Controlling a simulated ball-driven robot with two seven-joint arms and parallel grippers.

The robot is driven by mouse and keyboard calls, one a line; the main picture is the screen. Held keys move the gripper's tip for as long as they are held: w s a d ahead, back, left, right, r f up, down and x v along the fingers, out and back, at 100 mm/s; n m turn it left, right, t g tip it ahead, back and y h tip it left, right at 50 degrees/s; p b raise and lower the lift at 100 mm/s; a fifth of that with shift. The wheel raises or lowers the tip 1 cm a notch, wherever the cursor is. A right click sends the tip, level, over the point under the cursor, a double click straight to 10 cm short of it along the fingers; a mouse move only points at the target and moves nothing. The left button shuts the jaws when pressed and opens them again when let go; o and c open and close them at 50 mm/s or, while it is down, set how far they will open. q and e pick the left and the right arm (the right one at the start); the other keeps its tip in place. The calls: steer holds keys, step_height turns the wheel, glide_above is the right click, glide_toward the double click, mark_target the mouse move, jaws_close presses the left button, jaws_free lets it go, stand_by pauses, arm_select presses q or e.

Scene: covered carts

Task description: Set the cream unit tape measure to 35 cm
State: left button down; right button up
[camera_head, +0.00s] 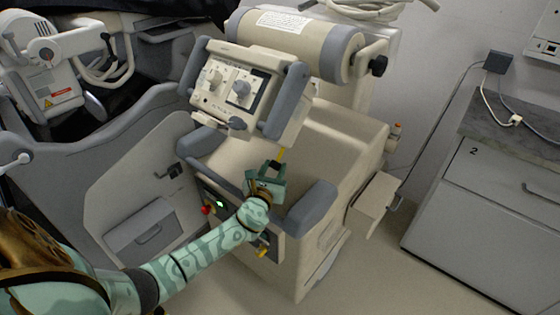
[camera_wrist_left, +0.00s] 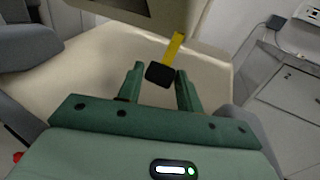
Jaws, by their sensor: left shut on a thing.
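The cream unit (camera_head: 340,145) stands in the middle of the head view, with a tilted control head (camera_head: 228,98) over its top. A short yellow tape (camera_head: 281,156) hangs below the control head and ends in a black tab. In the left wrist view the tape (camera_wrist_left: 175,46) runs up from the black tab (camera_wrist_left: 160,74) towards the underside of the head. My left gripper (camera_head: 272,172) is shut on the black tab, which sits between its green fingers (camera_wrist_left: 159,82). The tape's markings are too small to read. My right gripper is not in view.
Grey handles (camera_head: 285,100) flank the control head. Grey padded arms (camera_head: 312,208) edge the unit's front, near a red button (camera_head: 208,210). A grey cabinet marked 2 (camera_head: 490,195) stands right, another cream machine (camera_head: 50,55) left.

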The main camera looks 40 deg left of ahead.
arm_select(q)
steer(key=shift+s+f, duration=0.25)
steer(key=shift+f, duration=0.1)
steer(key=c, duration=1)
jaws_free()
steer(key=shift+r, duration=0.1)
steer(key=shift+c, duration=0.2)
steer(key=p+v, duration=0.2)
steer(key=v, duration=1.4)
steer(key=shift+p, duration=0.35)
steer(key=shift+s+d, duration=0.1)
steer(key=shift+s, duration=0.05)
